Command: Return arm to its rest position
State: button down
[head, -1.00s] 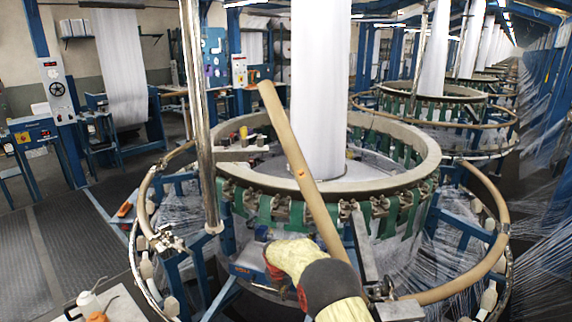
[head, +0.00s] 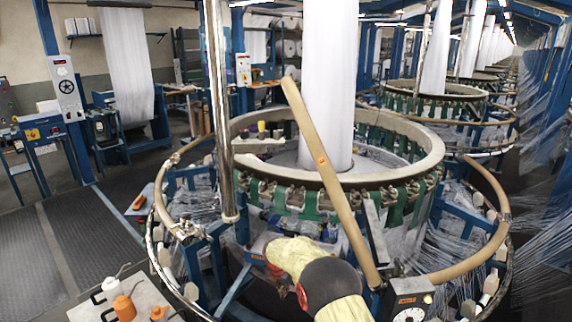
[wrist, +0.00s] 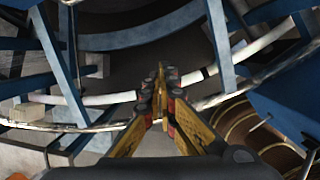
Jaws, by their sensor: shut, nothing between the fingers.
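My arm, in a pale yellow cover with a dark grey joint, reaches up from the bottom of the head view, in front of the circular loom (head: 400,180). The fingertips are hidden behind the arm there. In the wrist view my gripper (wrist: 160,78) is shut, its yellow fingers together at the tips, with nothing between them. Below the fingers are the loom's blue frame bars (wrist: 62,70) and a curved pale ring tube (wrist: 105,99). The fingers look apart from these, but the gap is hard to judge.
A tan wooden bar (head: 325,170) leans across the loom close to my arm. A chrome post (head: 217,110) stands left of it. Dark floor matting (head: 95,240) lies clear at the left.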

jog(key=s+d+f+m+g, duration=0.1)
jog(key=s+d+m+g, duration=0.15)
jog(key=s+m, duration=0.75)
jog(key=s+d+r+m+t, duration=0.1)
jog(key=s+d+r+m, duration=0.5)
jog(key=s+r, duration=0.6)
jog(key=s+d+r+m+t, duration=0.2)
jog(key=s+d+r+m, duration=0.4)
jog(key=s+r, duration=0.6)
jog(key=s+d+r+m+t+y, duration=0.1)
jog(key=s+d+r+m, duration=0.4)
jog(key=s+r, duration=0.7)
jog(key=s+m+t, duration=0.1)
jog(key=s+m, duration=0.1)
jog(key=shift+s+d+r+m, duration=0.3)
jog(key=shift+d+r, duration=0.1)
jog(key=c, duration=2.6)
grip_release()
jog(key=shift+t, duration=0.25)
